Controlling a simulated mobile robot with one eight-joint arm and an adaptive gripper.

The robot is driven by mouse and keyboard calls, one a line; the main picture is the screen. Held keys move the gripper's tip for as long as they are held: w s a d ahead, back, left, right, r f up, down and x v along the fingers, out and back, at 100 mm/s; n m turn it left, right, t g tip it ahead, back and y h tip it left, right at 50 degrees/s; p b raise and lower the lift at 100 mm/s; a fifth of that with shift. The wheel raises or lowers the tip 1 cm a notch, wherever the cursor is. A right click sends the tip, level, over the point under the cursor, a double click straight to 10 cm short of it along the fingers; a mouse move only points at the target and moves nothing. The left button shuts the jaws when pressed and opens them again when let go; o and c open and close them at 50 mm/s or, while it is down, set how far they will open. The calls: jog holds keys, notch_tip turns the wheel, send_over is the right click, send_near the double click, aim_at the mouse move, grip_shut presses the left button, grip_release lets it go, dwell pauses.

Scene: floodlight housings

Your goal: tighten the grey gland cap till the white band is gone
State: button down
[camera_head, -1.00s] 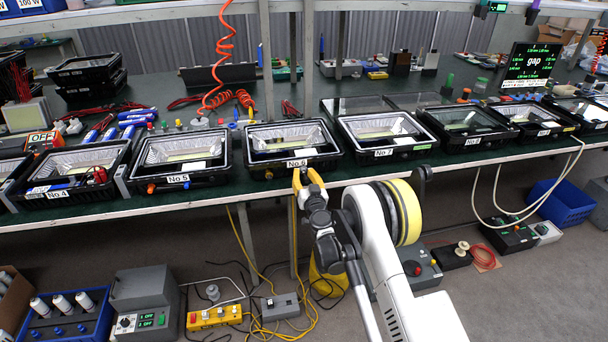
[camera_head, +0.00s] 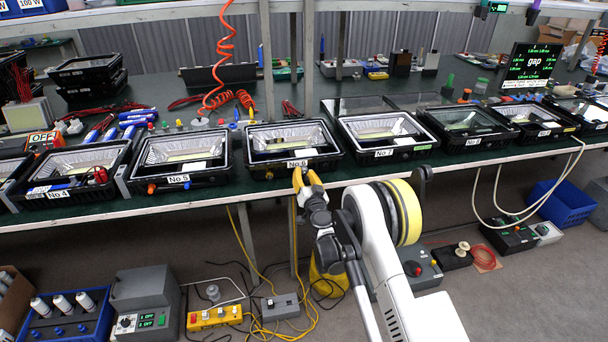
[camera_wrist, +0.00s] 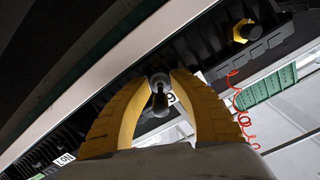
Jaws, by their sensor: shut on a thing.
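My gripper (camera_head: 306,180) is at the front edge of the bench, just below the housing labelled No 6 (camera_head: 291,137). In the wrist view its two yellow fingers (camera_wrist: 162,76) are closed around a small dark grey part, which looks like the gland cap (camera_wrist: 158,102), on the front wall of the housing. The rounded end of the cap faces the camera between the fingers. The fingers cover its sides. I cannot make out a white band in either view. In the head view the cap is too small and too covered to tell.
A yellow fitting (camera_wrist: 240,32) with a dark end stands out from the same wall in the wrist view. Housings No 5 (camera_head: 180,187) and No 7 (camera_head: 385,159) flank No 6 closely. The pale bench edge (camera_head: 240,196) runs close by my gripper.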

jog(key=c, duration=1.1)
grip_release()
jog(key=v, duration=0.7)
jog(key=shift+s, duration=0.25)
